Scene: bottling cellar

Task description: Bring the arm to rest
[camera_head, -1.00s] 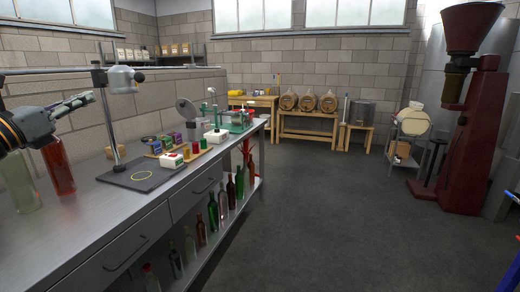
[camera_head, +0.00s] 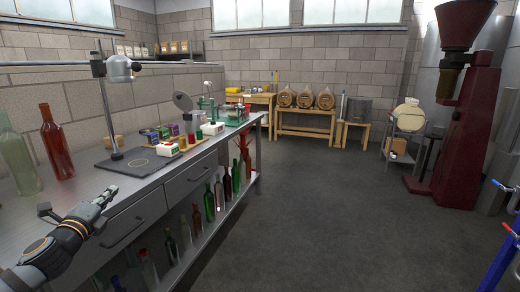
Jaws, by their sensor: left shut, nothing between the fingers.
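My left gripper (camera_head: 104,196) is shut and empty. It shows at the lower left of the head view, in front of the steel workbench (camera_head: 190,176) near its front edge. My left arm comes in from the lower left corner. My right gripper does not show in the head view.
A red bottle (camera_head: 56,142) and a clear greenish bottle (camera_head: 17,155) stand on the bench behind my left gripper. A lamp stand (camera_head: 107,105) rises from a dark board (camera_head: 133,165). Several bottles (camera_head: 209,202) stand on the lower shelf. The floor (camera_head: 310,220) to the right is clear.

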